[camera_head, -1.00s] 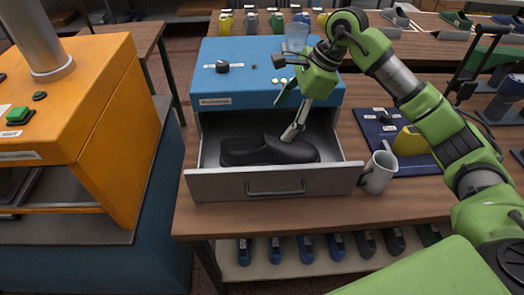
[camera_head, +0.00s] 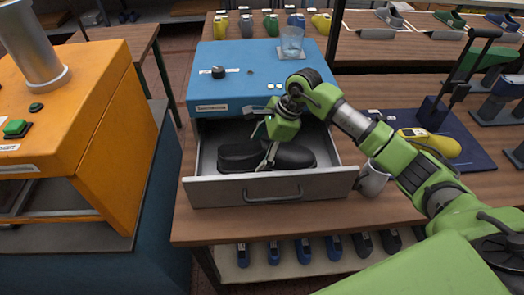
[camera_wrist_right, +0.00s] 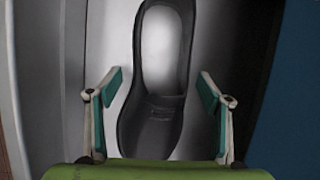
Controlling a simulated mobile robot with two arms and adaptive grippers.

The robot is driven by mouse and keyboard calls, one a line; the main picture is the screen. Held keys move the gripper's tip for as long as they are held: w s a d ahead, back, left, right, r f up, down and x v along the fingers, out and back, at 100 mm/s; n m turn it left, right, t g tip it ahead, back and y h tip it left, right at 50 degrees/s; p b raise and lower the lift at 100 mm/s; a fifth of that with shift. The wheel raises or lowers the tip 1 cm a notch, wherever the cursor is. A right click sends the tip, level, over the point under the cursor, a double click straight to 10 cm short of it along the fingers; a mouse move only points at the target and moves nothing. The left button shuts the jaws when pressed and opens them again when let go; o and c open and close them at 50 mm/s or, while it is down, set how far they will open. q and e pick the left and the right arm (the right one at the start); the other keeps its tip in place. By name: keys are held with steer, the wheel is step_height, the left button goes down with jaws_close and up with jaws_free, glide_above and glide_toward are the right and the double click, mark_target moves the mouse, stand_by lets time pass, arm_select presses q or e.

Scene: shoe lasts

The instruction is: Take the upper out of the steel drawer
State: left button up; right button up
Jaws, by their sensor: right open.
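The black upper (camera_head: 240,157) lies flat in the open steel drawer (camera_head: 205,190) of the blue cabinet. My right gripper (camera_head: 268,162) is over the middle of the upper, pointing down, and hides a strip of it. In the right wrist view the upper (camera_wrist_right: 150,130) runs between my two parted fingers (camera_wrist_right: 160,86), with its opening toward the top of the picture. The fingers are open, one on each side of the upper, and I see a gap at each side. I cannot tell how deep the fingertips reach. My left gripper is not in view.
A grey mug (camera_head: 371,181) stands right of the drawer, partly behind my right arm. A glass (camera_head: 291,42) stands on the blue cabinet (camera_head: 235,95). An orange machine (camera_head: 105,120) stands at the left.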

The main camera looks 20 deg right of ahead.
steer(key=shift+x, duration=1.1)
steer(key=c, duration=1.3)
steer(key=shift+w+r, duration=0.1)
steer(key=shift+r, duration=0.05)
